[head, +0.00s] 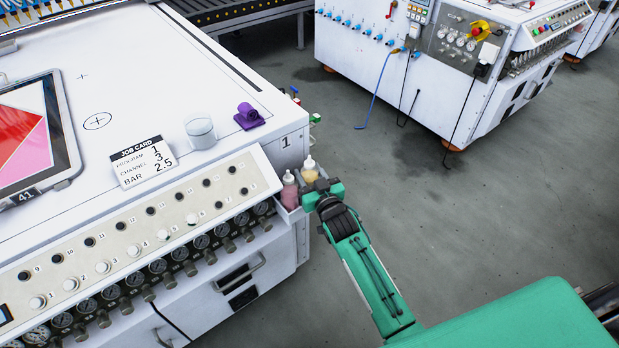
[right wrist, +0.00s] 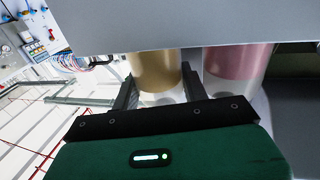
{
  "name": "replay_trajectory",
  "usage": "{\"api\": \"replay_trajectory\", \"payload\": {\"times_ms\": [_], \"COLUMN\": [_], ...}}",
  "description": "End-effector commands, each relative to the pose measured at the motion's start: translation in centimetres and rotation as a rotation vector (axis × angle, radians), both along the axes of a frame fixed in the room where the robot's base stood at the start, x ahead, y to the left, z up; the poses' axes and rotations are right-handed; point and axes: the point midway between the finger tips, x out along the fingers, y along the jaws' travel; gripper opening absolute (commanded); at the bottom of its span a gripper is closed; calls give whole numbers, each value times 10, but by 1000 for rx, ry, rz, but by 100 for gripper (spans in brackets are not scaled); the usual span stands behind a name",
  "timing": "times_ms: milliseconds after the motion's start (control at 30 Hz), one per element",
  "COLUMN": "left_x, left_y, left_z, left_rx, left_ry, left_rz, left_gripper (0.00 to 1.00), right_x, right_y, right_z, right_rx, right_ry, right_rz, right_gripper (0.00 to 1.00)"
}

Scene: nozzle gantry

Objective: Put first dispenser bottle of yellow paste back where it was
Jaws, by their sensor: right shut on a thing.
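The yellow paste bottle (head: 309,169) stands upright at the front right corner of the white machine, beside the pink paste bottle (head: 289,192). Both are at the small side holder (head: 292,213). My right gripper (head: 317,187) is shut on the yellow bottle from the right. In the right wrist view, the yellow bottle (right wrist: 155,72) is between the two dark fingers (right wrist: 159,90), with the pink bottle (right wrist: 238,63) just to its right. A grey panel hides the rest of both bottles there. I cannot tell whether the yellow bottle rests on the holder's floor. My left gripper is not in view.
The grey floor (head: 420,210) right of the machine is clear up to another machine (head: 420,75).

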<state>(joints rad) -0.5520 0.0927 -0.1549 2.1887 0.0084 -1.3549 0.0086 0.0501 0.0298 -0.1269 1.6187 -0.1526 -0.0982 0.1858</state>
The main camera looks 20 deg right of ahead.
Motion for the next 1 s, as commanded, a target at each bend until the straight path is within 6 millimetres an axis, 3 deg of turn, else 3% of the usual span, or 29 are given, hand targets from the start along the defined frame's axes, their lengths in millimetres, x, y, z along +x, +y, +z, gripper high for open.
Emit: {"api": "replay_trajectory", "payload": {"times_ms": [67, 433, 467, 500, 833, 1000], "left_x": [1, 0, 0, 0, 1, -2], "left_y": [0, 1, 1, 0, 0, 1], "left_z": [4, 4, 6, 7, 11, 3], "left_rx": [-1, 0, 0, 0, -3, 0], "left_ry": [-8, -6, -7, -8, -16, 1], "left_rz": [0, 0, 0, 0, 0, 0], "left_gripper": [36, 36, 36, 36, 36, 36], "right_x": [0, 0, 0, 0, 0, -20], "right_y": [0, 0, 0, 0, 0, -2], "right_z": [-9, -13, -12, -12, -8, -10], "right_rx": [1, 1, 0, 0, 0, 0], "right_ry": [-1, -2, -1, -1, -2, 1], "right_rz": [0, 0, 0, 0, 1, 0], "right_gripper": [35, 35, 50, 54, 54, 54]}}
